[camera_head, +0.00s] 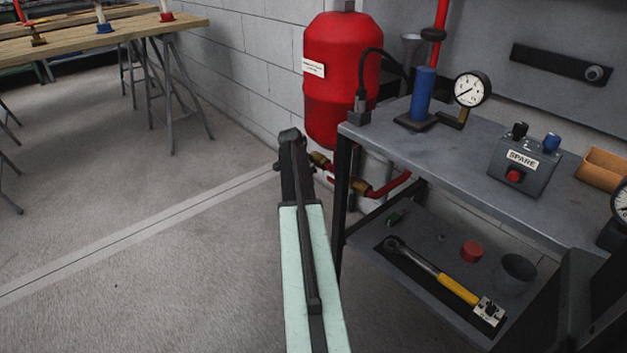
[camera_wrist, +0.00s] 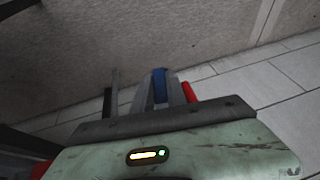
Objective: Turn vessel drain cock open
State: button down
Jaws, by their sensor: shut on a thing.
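The red vessel (camera_head: 342,75) hangs by the block wall, left of the bench. A red pipe (camera_head: 390,186) with brass fittings (camera_head: 320,160) runs below it. My arm reaches out beside these fittings, and its end covers part of the pipe run. In the wrist view my gripper (camera_wrist: 161,78) is shut on a blue handle (camera_wrist: 159,86), seen between the fingers; it appears to be the drain cock's lever. A red pipe piece (camera_wrist: 189,92) shows just right of the fingers. The cock's body is hidden, and the lever's exact angle cannot be told.
The grey bench (camera_head: 400,135) stands close on the right, with a gauge (camera_head: 470,90), a blue cylinder (camera_head: 423,93) and a SPARE box (camera_head: 522,165). Its lower shelf holds a yellow-handled wrench (camera_head: 458,289). Floor left of my arm is clear. A wooden table (camera_head: 100,32) stands far left.

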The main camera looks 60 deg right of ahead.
jog(key=shift+s+d, duration=0.3)
jog(key=shift+s, duration=0.15)
jog(key=c, duration=1.3)
grip_release()
jog(key=shift+c, duration=0.2)
jog(key=shift+w, duration=0.15)
jog(key=shift+w+a, duration=0.1)
jog(key=shift+a+r+p, duration=0.1)
jog(key=shift+r+p, duration=0.2)
jog(key=shift+p, duration=0.05)
jog(key=p+v, duration=0.6)
jog(key=v, duration=0.1)
